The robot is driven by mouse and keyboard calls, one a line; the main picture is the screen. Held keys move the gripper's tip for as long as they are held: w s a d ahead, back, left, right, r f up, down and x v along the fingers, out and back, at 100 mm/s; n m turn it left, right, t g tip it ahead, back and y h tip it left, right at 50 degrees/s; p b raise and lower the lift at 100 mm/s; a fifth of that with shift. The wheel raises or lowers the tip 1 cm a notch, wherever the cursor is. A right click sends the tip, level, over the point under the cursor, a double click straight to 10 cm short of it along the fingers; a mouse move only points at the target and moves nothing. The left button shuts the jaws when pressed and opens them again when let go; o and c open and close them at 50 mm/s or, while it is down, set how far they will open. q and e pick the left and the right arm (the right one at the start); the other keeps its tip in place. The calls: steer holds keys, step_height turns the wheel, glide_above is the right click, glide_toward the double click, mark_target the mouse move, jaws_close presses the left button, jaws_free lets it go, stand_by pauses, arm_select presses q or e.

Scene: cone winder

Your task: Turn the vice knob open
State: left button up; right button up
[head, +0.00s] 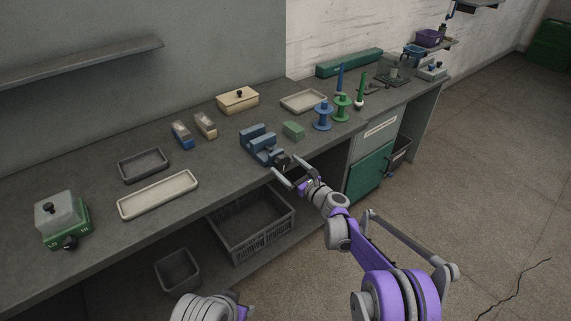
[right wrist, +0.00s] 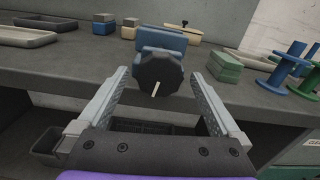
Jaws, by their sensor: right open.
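The blue vice (head: 260,146) stands on the bench top near its front edge. Its dark ribbed knob (head: 283,161) faces out over the edge. In the right wrist view the vice (right wrist: 160,40) is behind the black knob (right wrist: 158,74), which has a pale pointer line aimed downward. My right gripper (head: 292,171) is open in front of the knob. In the right wrist view its two fingers (right wrist: 161,92) stand on either side of the knob, with gaps on both sides. My left gripper is not seen; only part of an arm shows at the bottom of the head view.
A green block (head: 293,130) sits right of the vice, with blue (head: 323,117) and green (head: 342,108) spools beyond. A cream tray (head: 158,195) lies to the left. A dark crate (head: 252,225) is under the bench. The floor at right is clear.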

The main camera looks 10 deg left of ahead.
steer(key=shift+w+a, duration=0.4)
steer(key=shift+a, duration=0.1)
steer(key=c, duration=1.3)
